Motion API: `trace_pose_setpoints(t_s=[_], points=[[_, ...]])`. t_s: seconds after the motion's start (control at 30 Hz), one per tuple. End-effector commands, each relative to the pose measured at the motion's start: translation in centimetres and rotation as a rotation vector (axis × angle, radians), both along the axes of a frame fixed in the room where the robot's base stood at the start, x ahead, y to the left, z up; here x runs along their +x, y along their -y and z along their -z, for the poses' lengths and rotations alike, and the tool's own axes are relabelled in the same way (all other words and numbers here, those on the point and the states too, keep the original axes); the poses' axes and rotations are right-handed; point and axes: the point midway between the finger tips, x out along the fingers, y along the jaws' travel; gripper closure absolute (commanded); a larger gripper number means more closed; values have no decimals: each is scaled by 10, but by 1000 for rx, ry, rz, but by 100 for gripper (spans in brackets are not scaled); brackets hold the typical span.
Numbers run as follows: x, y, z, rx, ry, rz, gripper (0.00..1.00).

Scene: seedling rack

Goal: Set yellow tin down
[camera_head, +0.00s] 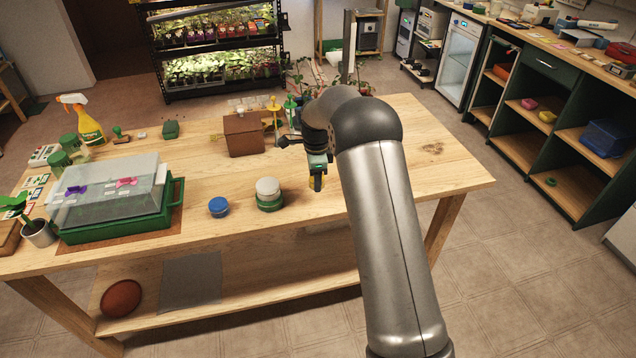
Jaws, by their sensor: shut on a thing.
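My gripper (317,176) is over the right half of the wooden table, beside the dark elbow of my arm. The fingers and arm hide much of the tin. I cannot tell whether its base touches the table.
The table (420,180) is bare to the right of my arm. A white-lidded green tin (268,194) and a blue tin (219,207) stand left of my gripper. A brown box (243,136) stands behind them. A green tray with a clear cover (110,190) is at left.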

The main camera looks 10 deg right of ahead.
Motion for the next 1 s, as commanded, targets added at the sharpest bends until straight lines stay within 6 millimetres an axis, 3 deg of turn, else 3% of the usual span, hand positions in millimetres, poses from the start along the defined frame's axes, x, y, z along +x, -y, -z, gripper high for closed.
trace_pose_setpoints(t_s=[0.33,0.53,0.93,0.97,1.0], points=[[21,8,26,1,0,2,82],[20,7,54,0,-2,1,82],[21,7,61,0,1,1,82],[21,7,60,0,2,1,51],[21,7,59,0,1,1,40]])
